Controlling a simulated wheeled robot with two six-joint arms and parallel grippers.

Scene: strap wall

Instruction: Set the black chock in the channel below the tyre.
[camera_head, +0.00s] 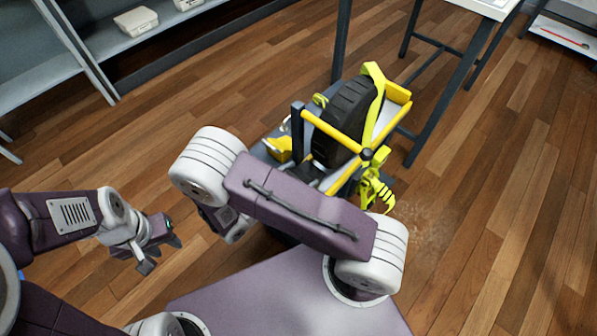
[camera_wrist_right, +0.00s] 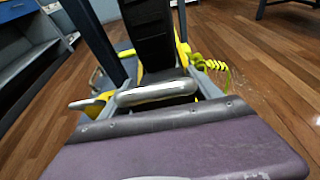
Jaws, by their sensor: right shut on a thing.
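The black tyre (camera_head: 345,115) stands upright in a yellow and grey stand with a yellow strap over it. It also shows at the top middle of the right wrist view (camera_wrist_right: 147,28). My right arm hides the low front of the stand and my right gripper in the head view. In the right wrist view my right gripper (camera_wrist_right: 157,91) is shut on a dark piece just under the tyre, which looks like the black chock (camera_wrist_right: 165,75). The channel is mostly hidden. My left gripper (camera_head: 163,254) is open and empty, left of the stand.
A yellow bar (camera_head: 332,131) crosses beside the tyre, and a loose yellow strap end (camera_head: 377,190) hangs at the stand's right. A table (camera_head: 490,10) stands behind it. Grey shelves (camera_head: 110,40) line the upper left. The wooden floor at the right is clear.

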